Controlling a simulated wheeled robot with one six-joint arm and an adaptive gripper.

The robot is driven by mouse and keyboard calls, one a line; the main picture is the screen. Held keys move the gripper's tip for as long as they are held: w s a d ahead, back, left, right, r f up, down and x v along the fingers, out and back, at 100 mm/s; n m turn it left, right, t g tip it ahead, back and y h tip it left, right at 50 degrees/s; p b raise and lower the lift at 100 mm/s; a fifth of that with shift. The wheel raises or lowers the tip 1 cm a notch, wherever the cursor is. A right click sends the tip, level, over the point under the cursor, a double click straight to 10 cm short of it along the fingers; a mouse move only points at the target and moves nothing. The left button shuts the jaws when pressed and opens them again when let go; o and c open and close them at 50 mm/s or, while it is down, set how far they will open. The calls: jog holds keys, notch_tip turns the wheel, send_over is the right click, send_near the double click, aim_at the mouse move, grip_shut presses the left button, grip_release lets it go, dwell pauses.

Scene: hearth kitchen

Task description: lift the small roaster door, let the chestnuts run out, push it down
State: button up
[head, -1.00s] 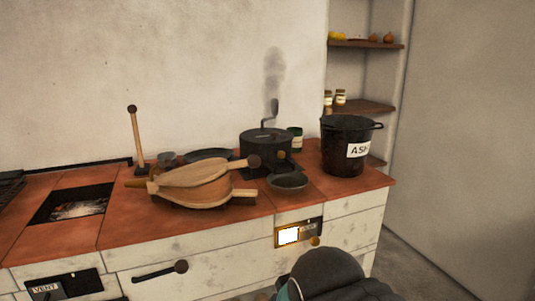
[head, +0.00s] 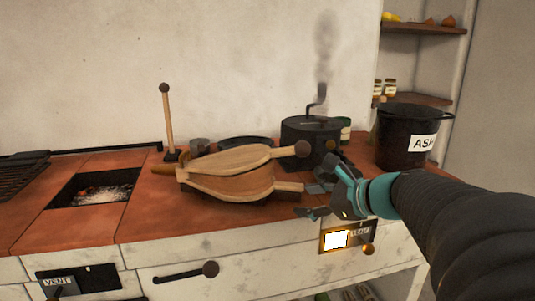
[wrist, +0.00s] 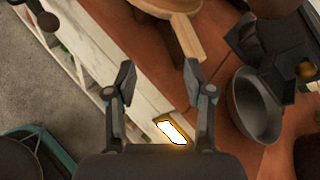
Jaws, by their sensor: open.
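The black roaster (head: 303,130) stands at the back right of the red counter, with a crank on top and smoke rising above it. A small round knob (head: 331,145) shows on its front; I cannot make out the door's position. In the wrist view a dark bowl (wrist: 243,110) sits on the counter beside dark roaster parts (wrist: 272,45) and looks empty. My gripper (head: 308,200) is open and empty, over the counter's front edge, in front of the roaster. In the head view it hides the bowl. No chestnuts are visible.
Wooden bellows (head: 230,172) lie just left of the gripper. An ash bucket (head: 400,135) stands to the right. A glowing panel (head: 336,239) is on the counter front below the gripper. A hot grate (head: 100,193) is at the left.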

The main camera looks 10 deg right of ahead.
aim_at(334, 146)
jog(key=w+d+m+t, duration=0.1)
jog(key=d+m, duration=0.1)
jog(key=d, duration=0.1)
jog(key=w+d+r+m+t+b, duration=0.1)
jog(key=d+m, duration=0.1)
jog(key=d, duration=0.1)
jog(key=w+d+r+m+t, duration=0.1)
jog(key=d+m, duration=0.1)
jog(key=d, duration=0.1)
jog(key=shift+w+t+h, duration=0.3)
jog(key=shift+w+h, duration=0.1)
jog(key=d+m+t, duration=0.1)
jog(key=d+m, duration=0.1)
jog(key=w+d+r+m+t+h, duration=0.1)
jog(key=d+m, duration=0.1)
jog(key=d, duration=0.1)
jog(key=d+r+m+t+h+b, duration=0.1)
jog(key=d, duration=0.2)
jog(key=shift+w+r+m, duration=0.2)
jog(key=shift+m, duration=0.2)
jog(key=x, duration=1.3)
jog(key=shift+w+a, duration=0.1)
jog(key=shift+w, duration=0.15)
grip_shut()
